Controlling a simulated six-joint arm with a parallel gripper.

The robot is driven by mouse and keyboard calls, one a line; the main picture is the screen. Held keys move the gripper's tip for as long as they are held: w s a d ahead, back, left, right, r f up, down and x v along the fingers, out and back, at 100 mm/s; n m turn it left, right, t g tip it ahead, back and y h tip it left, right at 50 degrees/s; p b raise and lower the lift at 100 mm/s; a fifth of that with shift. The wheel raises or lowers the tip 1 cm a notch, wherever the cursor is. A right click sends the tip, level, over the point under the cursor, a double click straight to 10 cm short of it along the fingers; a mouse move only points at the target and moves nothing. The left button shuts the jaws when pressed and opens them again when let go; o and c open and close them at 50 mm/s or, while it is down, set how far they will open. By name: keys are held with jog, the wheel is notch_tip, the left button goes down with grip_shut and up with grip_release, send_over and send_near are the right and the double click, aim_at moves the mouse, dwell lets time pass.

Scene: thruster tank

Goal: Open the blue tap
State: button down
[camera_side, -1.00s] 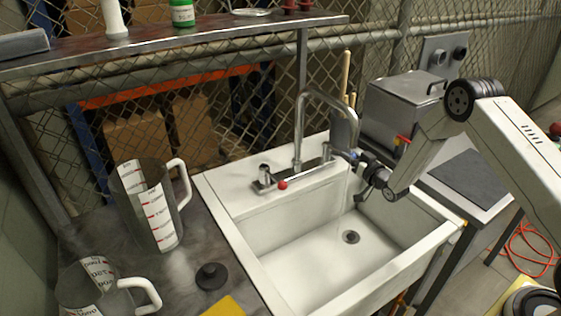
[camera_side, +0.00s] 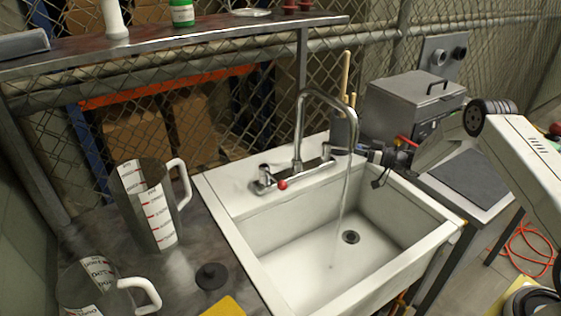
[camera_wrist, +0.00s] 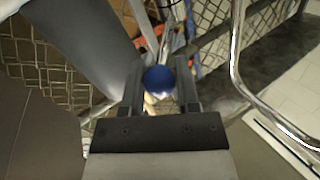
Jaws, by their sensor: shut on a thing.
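The blue tap (camera_wrist: 158,79) shows as a round blue knob between the two fingers of my gripper (camera_wrist: 160,90) in the wrist view. My gripper is shut on it. In the side view my gripper (camera_side: 350,150) reaches in from the right, behind the curved spout, at the right end of the chrome faucet (camera_side: 299,140). The blue knob is mostly hidden there. A thin stream of water (camera_side: 341,220) falls from the spout into the white sink (camera_side: 270,263). The red tap (camera_side: 282,185) is at the left end of the faucet.
Measuring jugs (camera_side: 150,205) and a black plug (camera_side: 211,276) stand on the counter left of the sink. A grey metal box (camera_side: 405,100) is behind my arm. The tall spout passes close to my gripper. A shelf and wire fence run along the back.

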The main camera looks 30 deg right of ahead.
jog(key=shift+w+d+n+g+y, duration=0.45)
jog(key=shift+n+g+y, duration=0.2)
jog(key=shift+y, duration=0.25)
jog(key=shift+w, duration=0.1)
jog(key=shift+c, duration=1.7)
grip_release()
jog(key=shift+d, duration=0.1)
